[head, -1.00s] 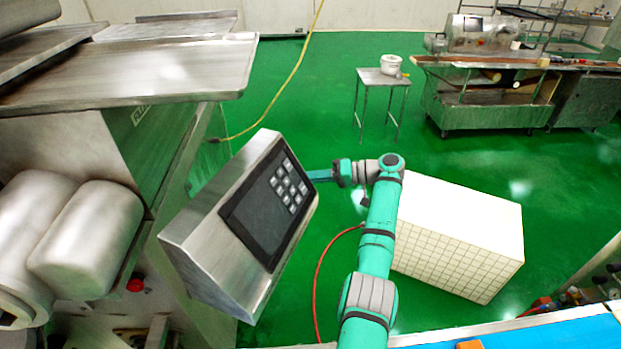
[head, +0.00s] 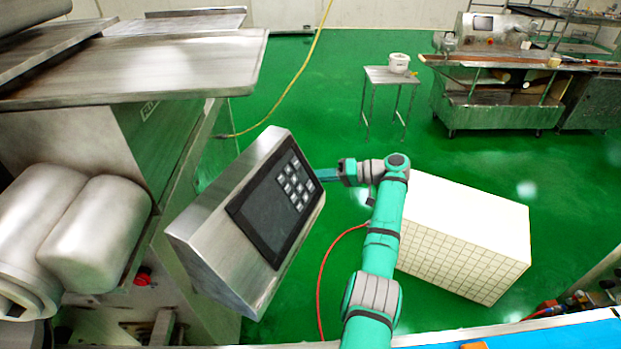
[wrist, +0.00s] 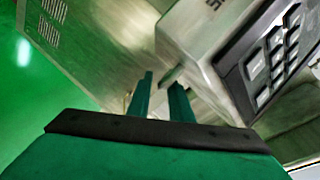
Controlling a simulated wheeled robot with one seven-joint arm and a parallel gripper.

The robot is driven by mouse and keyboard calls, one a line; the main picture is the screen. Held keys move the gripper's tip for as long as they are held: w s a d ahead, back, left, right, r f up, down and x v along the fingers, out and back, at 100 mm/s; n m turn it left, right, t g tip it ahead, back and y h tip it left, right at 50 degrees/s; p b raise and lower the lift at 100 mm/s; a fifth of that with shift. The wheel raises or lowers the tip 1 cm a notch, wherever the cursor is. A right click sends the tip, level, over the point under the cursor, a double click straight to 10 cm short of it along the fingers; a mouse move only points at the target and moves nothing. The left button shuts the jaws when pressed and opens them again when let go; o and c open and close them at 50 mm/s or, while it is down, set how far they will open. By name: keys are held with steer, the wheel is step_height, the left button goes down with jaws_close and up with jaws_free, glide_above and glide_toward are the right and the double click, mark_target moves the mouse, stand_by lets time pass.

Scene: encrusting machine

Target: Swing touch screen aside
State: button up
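The touch screen (head: 262,218) is a dark panel with pale square keys, set in a tilted, wedge-shaped metal housing (head: 205,255) beside the large machine. In the wrist view, the keyed screen (wrist: 270,65) is at the upper right, with the housing's metal corner (wrist: 195,45) close to my fingertips. My gripper (head: 322,175) is at the right edge of the housing in the head view. In the wrist view, my gripper's two fingers (wrist: 162,90) stand apart with a narrow gap between them. Whether they touch the housing is unclear.
The large metal machine (head: 130,110) with trays and rollers fills the left. A white tiled block (head: 465,225) stands right of my arm. A red hose (head: 328,265) lies between housing and arm. A small table (head: 390,78) stands farther back, with open green floor around it.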

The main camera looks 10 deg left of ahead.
steer(key=shift+d, duration=0.2)
steer(key=shift+s+a, duration=0.15)
steer(key=shift+a, duration=0.5)
steer(key=v, duration=1)
steer(key=shift+d, duration=0.35)
